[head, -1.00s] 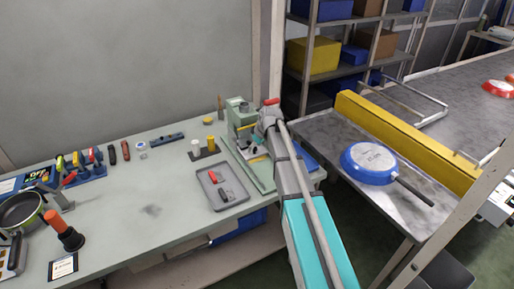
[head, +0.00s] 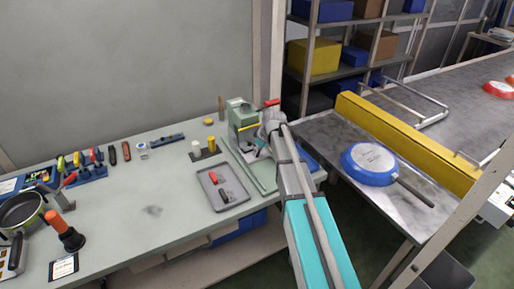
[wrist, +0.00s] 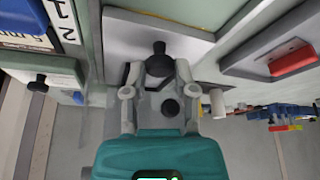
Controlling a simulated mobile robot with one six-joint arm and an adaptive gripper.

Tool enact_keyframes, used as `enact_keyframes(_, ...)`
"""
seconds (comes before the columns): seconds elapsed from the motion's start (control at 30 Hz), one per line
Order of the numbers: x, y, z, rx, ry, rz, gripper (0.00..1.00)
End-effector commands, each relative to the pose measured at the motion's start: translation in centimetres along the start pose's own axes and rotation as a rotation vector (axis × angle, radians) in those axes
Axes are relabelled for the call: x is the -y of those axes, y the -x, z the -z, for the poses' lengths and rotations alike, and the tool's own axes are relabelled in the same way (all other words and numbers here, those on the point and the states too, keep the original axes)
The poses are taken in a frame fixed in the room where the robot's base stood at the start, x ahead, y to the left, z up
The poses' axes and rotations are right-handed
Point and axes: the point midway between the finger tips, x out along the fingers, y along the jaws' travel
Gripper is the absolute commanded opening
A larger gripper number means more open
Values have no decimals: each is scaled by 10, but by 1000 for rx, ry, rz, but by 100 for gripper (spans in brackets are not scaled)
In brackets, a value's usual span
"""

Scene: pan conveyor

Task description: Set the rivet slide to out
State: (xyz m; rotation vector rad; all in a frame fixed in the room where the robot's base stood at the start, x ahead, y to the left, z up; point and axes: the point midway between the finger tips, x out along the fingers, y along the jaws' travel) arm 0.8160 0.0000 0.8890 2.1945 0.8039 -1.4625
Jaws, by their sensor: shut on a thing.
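The green rivet press (head: 240,117) stands at the right end of the workbench. My gripper (wrist: 159,76) is down at the press, its two fingers closed around a black knob (wrist: 159,63) on a grey plate, which looks like the rivet slide (wrist: 125,42). In the head view my arm and wrist hide most of the slide. I cannot tell from these views which position the slide is in.
A grey tray (head: 233,201) with a red-handled and a dark piece lies left of the press. A blue pan (head: 370,163) lies on the metal table to the right. The bench middle is clear.

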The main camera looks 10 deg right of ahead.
Motion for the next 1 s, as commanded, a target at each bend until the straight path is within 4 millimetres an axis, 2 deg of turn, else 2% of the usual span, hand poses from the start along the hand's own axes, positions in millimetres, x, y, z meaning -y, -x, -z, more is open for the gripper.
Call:
enact_keyframes(0.03, 4, 5, -13, 6, -1, -6, 0)
enact_keyframes(0.5, 48, 44, -108, 6, 0, -6, 0)
enact_keyframes(0.7, 55, 52, -126, 7, 1, -5, 0)
enact_keyframes(1.0, 56, 52, -129, 9, 2, -3, 0)
